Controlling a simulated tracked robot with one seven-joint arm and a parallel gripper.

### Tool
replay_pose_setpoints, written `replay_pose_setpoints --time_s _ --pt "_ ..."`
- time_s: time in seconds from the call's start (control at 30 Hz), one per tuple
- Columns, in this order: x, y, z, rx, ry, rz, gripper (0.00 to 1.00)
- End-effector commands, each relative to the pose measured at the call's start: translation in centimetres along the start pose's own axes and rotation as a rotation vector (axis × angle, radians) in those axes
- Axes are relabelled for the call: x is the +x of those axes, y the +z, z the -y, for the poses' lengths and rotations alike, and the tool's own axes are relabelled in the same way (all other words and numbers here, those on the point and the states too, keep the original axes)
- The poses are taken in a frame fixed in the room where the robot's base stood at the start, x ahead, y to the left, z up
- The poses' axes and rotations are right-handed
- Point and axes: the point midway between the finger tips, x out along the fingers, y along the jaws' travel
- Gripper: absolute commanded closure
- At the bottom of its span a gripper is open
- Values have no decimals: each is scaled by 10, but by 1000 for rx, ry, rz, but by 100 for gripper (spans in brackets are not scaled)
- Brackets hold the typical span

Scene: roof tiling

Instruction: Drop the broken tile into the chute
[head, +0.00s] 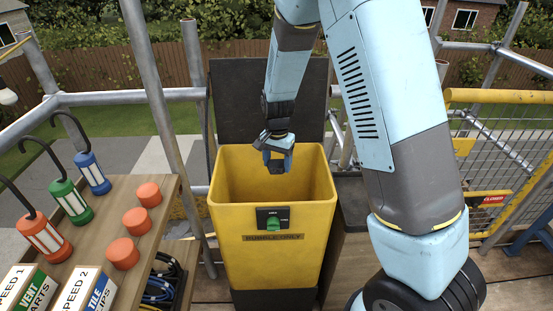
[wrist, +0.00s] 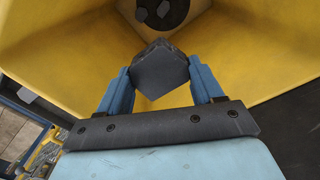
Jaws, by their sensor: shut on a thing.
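The chute (head: 231,208) is a yellow, open-topped bin with a dark raised lid behind it and a "RUBBLE ONLY" label on its front. My gripper (head: 276,161) hangs over its open mouth. In the wrist view my gripper (wrist: 161,88) has its two blue fingers closed on a dark grey angular piece, the broken tile (wrist: 160,70). The tile is held inside the yellow walls or just above them; its exact height I cannot tell. Below it a dark round opening (wrist: 163,8) shows at the chute's bottom, with grey pieces in it. The tile is small and dark in the head view.
A wooden bench (head: 172,196) at the left holds orange, green and blue lamps, orange round caps and two labelled boxes. Scaffold poles (head: 155,85) stand left of the chute. A yellow mesh gate (head: 505,160) with a "CLOSED" sign is at the right.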

Motion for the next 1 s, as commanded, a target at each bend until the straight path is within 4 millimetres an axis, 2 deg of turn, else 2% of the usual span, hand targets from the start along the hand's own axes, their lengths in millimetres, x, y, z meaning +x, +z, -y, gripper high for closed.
replay_pose_setpoints --time_s 0.17,0.2,0.5,0.8,1.0 --pt "0 0 0 1 0 0 70" --pt "0 0 0 1 0 0 33" --pt "0 -1 -1 2 0 0 4" --pt "-2 -1 -1 2 0 0 4" --pt "-24 -1 0 1 -2 -1 4"
